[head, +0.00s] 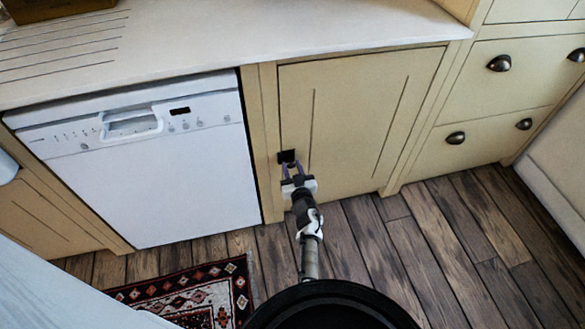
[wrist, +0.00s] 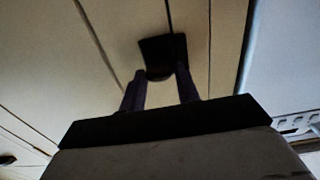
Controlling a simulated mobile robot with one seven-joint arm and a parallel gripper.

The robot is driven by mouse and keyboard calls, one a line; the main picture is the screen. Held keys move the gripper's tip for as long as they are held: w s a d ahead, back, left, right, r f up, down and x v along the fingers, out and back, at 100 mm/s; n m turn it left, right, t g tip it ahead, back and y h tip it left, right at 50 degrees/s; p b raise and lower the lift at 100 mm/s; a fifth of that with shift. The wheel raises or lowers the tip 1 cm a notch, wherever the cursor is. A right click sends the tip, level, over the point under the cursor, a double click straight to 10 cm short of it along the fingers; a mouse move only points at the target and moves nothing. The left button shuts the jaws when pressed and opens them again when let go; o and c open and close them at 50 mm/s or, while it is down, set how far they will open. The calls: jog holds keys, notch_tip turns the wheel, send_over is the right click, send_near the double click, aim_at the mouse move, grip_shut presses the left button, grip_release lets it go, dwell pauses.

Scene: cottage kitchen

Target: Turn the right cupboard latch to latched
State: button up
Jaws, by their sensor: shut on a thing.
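The right cupboard (head: 355,115) has a cream door, which looks closed. Its latch (head: 286,156) is a small dark piece at the left edge of the door, beside the dishwasher. In the wrist view the dark latch (wrist: 162,54) lies across the seam between door and frame. My gripper (head: 292,168) reaches the latch from the front. In the wrist view its two purple fingers (wrist: 160,84) are on either side of the latch's lower part and shut on it. The fingers hide part of the latch, and I cannot tell its exact turn.
A white dishwasher (head: 150,165) stands directly left of the cupboard. Drawers with dark cup handles (head: 500,63) are to the right. A pale worktop (head: 220,35) overhangs above. A patterned rug (head: 190,297) lies on the wooden floor (head: 440,235), which is clear to the right.

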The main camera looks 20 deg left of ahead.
jog(key=shift+n, duration=0.3)
jog(key=n, duration=0.3)
jog(key=shift+n, duration=0.3)
jog(key=n+b, duration=0.1)
jog(key=n, duration=0.3)
jog(key=shift+s+a+f+n, duration=0.1)
jog(key=shift+n, duration=0.2)
jog(key=n+b, duration=0.1)
jog(key=n, duration=0.3)
jog(key=shift+f+n, duration=0.15)
jog(key=shift+n, duration=0.15)
jog(key=shift+a+n+b, duration=0.1)
jog(key=shift+n+b, duration=0.5)
jog(key=shift+n, duration=1.6)
jog(key=o, duration=1)
jog(key=shift+s, duration=0.15)
